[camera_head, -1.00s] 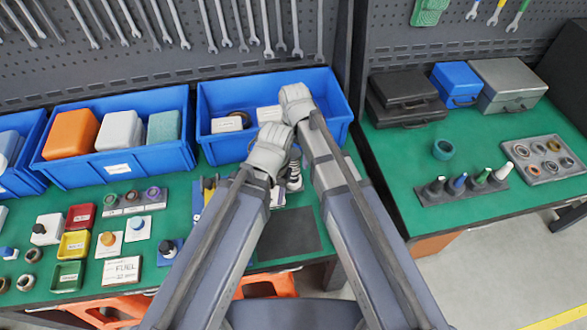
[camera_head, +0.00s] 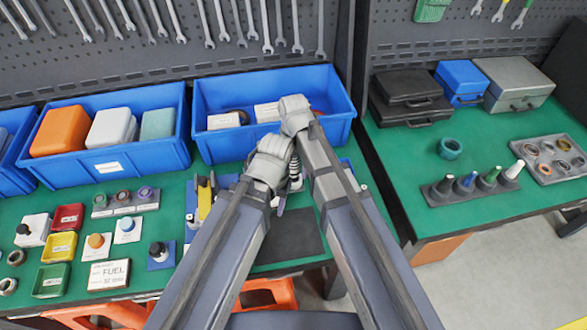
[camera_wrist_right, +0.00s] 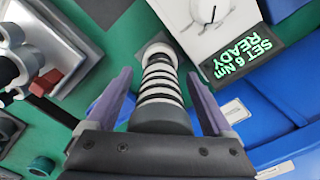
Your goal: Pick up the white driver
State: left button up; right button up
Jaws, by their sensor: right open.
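The driver with the white upper part (camera_head: 514,170) stands upright at the right end of a dark rack (camera_head: 472,190) on the right bench, beside green-, blue- and black-topped ones. My right gripper (camera_wrist_right: 160,78) is open, with its purple-grey fingers on either side of a black-and-white ribbed post (camera_wrist_right: 160,85); I cannot tell whether they touch it. It is over the left bench, well away from the white driver.
A white device with a green readout (camera_wrist_right: 238,55) stands close to the right gripper. Blue bins (camera_head: 225,150) line the left bench's back. Black cases (camera_head: 410,98) and a teal ring (camera_head: 450,148) sit on the right bench; a grey tray (camera_head: 548,158) flanks the rack. A gap separates the benches.

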grip_shut()
dwell(0.6)
